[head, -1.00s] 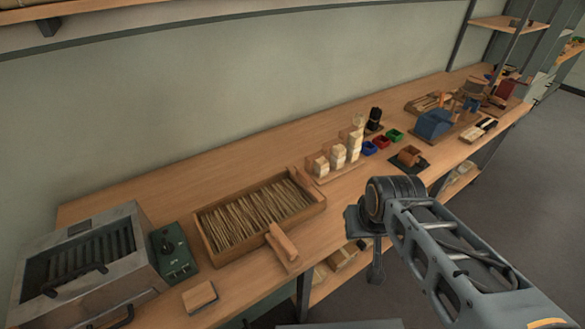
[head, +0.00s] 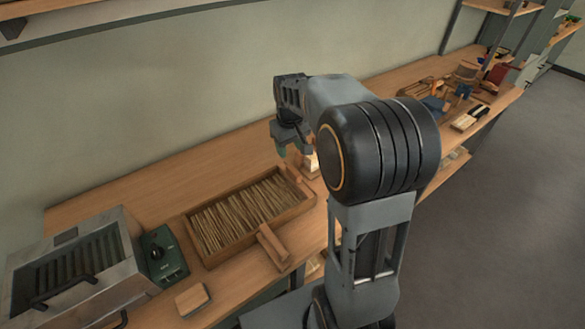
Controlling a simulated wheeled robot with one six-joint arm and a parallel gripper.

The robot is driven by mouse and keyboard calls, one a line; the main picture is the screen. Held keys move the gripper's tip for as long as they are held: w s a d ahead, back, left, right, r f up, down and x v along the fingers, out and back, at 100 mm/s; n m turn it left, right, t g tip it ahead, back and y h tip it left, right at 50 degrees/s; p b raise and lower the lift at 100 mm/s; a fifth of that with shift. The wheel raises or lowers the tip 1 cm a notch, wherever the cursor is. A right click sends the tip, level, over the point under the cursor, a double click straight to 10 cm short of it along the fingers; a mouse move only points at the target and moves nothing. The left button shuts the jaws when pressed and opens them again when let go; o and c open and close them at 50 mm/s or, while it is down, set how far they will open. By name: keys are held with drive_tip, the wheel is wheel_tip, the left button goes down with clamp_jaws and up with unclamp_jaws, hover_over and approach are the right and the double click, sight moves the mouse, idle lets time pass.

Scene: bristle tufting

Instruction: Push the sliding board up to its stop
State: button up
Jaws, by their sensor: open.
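A wooden tray (head: 215,262) full of thin sticks or bristles (head: 245,208) stands on the bench. A small wooden board (head: 272,243) lies at the tray's front edge, its inner end by the front wall. It looks like the sliding board, but I cannot tell for sure; no stop can be made out. My gripper (head: 294,150) is open and points down behind the tray's right end, above the bench. It is apart from the board. My arm hides the bench to the right of the tray.
A metal machine with a slatted top (head: 75,265) and a green control box (head: 163,255) stand left of the tray. A small wooden block (head: 192,299) lies at the front edge. Bare bench (head: 150,195) runs behind the tray.

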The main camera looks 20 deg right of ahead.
approach(293, 171)
drive_tip(key=shift+n+g, duration=0.3)
drive_tip(key=shift+g, duration=0.1)
drive_tip(key=f, duration=0.3)
drive_tip(key=f+p, duration=0.1)
drive_tip(key=f, duration=0.6)
drive_tip(key=shift+w+d+f+p, duration=0.25)
drive_tip(key=shift+w+p, duration=0.15)
drive_tip(key=shift+c, duration=0.4)
clamp_jaws()
